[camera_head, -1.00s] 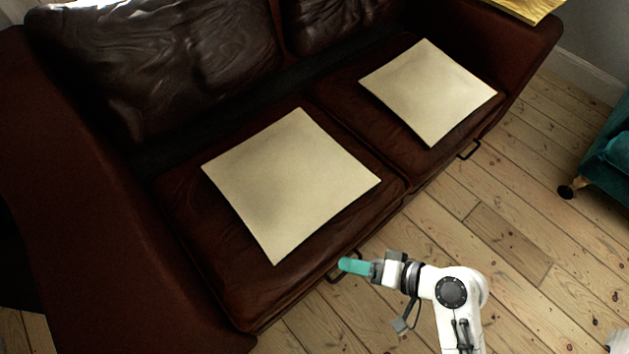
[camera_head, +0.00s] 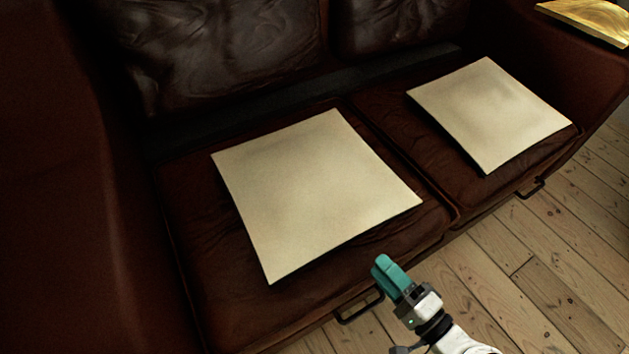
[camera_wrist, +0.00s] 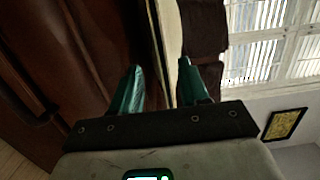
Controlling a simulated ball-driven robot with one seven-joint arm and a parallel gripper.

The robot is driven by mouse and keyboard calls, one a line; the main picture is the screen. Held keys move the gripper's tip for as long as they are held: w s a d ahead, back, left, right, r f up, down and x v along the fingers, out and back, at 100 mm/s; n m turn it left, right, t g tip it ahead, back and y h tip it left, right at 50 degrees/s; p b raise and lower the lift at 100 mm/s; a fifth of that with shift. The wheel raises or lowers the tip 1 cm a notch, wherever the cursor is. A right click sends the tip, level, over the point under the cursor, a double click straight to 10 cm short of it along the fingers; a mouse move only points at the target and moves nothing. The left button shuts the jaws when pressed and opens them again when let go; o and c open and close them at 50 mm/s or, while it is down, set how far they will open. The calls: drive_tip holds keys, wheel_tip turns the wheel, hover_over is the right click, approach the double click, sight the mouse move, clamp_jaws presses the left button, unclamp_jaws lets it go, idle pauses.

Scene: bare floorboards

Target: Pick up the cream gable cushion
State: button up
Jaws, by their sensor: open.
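Two flat, square cream cushions lie on the sofa seats in the head view: a nearer one (camera_head: 315,195) on the left seat and another (camera_head: 490,112) on the right seat. They look alike, so I cannot tell which is the gable cushion. My gripper (camera_head: 383,265) has teal fingers and is at the sofa's front edge, just below the nearer cushion's right corner and apart from it. In the wrist view my gripper (camera_wrist: 161,66) is open and empty, and a narrow cream strip, apparently a cushion edge-on, shows beyond the fingers.
The dark brown leather sofa (camera_head: 310,304) has back cushions behind and a high arm at the left. A yellow item (camera_head: 588,18) lies on the right arm. Bare floorboards (camera_head: 520,270) are clear at the lower right.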

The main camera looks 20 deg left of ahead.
sight(354, 237)
drive_tip(key=shift+b+x, duration=1)
drive_tip(key=shift+x, duration=2.9)
drive_tip(key=shift+c, duration=0.3)
clamp_jaws()
drive_tip(key=shift+r, duration=0.1)
